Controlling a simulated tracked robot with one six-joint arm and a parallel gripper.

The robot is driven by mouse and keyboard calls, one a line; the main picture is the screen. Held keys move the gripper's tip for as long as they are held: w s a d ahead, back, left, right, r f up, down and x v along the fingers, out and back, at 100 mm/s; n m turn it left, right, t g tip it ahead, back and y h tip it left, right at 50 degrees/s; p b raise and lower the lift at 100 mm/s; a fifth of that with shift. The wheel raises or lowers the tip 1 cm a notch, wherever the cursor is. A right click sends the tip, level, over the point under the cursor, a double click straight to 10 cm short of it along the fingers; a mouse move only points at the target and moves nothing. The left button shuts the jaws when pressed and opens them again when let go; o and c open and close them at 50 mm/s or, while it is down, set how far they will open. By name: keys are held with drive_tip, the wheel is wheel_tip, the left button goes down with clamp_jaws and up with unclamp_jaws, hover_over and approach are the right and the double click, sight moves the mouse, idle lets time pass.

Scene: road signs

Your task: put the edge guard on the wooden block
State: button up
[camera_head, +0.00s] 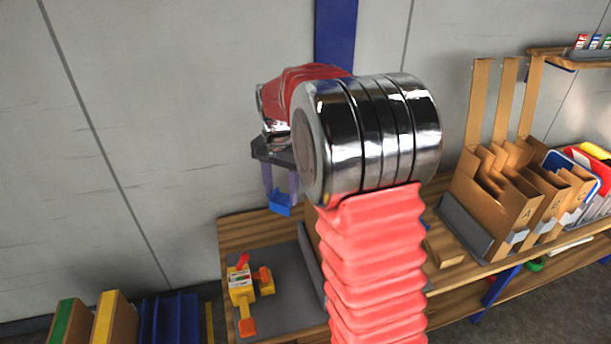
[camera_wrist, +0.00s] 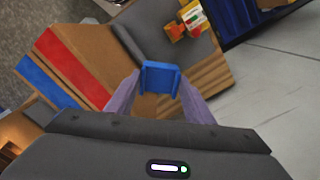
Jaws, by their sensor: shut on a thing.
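The blue edge guard (camera_head: 280,203) is held at the tips of my gripper (camera_head: 281,191), in the air above the left part of the wooden table. In the wrist view, the blue channel-shaped edge guard (camera_wrist: 160,79) sits between the two purple fingers of my gripper (camera_wrist: 159,88), which are shut on it. A light wooden block (camera_head: 443,245) lies on the table to the right of my arm in the head view, well apart from the edge guard. I cannot make out the block for certain in the wrist view.
A grey mat (camera_head: 288,290) on the table bears a yellow and red toy-like tool (camera_head: 243,284). Cardboard file boxes (camera_head: 520,210) stand at the right. My arm hides the table's middle.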

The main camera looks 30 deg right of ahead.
drive_tip(key=w+a+f+n, duration=0.1)
drive_tip(key=a+f+n, duration=0.7)
drive_tip(key=a+n, duration=0.3)
drive_tip(key=shift+w+a+f, duration=0.2)
drive_tip(key=shift+a+f, duration=0.2)
drive_tip(key=shift+a, duration=0.85)
drive_tip(key=shift+s, duration=0.1)
